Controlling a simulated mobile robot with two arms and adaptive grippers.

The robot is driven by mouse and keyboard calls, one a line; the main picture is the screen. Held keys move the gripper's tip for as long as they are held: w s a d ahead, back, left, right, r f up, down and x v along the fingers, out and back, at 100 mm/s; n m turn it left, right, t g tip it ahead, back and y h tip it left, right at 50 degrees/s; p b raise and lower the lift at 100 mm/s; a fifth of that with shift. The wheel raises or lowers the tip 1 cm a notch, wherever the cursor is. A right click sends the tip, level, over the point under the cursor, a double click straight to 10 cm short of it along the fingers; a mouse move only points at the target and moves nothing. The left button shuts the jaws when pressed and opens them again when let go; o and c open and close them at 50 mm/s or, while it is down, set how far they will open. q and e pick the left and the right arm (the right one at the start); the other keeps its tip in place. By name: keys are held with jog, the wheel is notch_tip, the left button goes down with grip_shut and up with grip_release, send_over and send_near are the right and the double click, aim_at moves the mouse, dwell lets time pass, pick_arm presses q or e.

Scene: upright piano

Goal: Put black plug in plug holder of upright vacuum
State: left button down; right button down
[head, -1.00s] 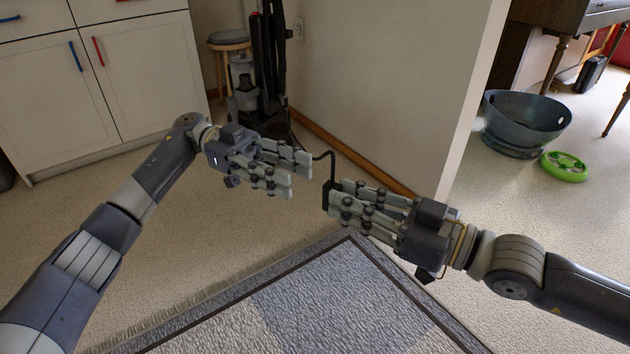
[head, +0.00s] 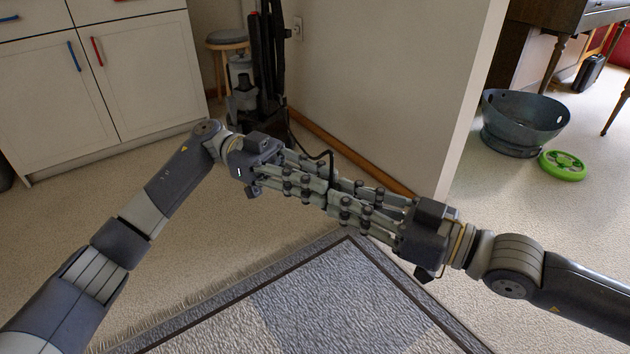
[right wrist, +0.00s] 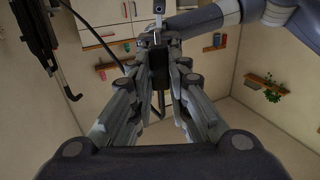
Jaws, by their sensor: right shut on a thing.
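The upright vacuum (head: 268,65), black and grey, stands in the corner by the wall in the head view. It also shows at the upper left of the right wrist view (right wrist: 38,38). My right gripper (head: 338,205) is shut on the black plug (right wrist: 160,66), seen between its fingers in the right wrist view. The plug's black cord (head: 331,160) rises from the fingers and bends left. My left gripper (head: 325,183) meets the right fingertips at the plug, its fingers overlapping them. Whether it grips the plug is hidden. The plug holder cannot be made out.
A round stool (head: 228,38) stands beside the vacuum. White cabinets (head: 130,80) are at the left. A wall (head: 400,80) ends at the right, with a grey tub (head: 525,120) and green disc (head: 563,165) beyond. A grey rug (head: 330,305) lies in front on open floor.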

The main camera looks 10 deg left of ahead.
jog(key=c, duration=1.4)
grip_release()
jog(key=shift+c, duration=0.2)
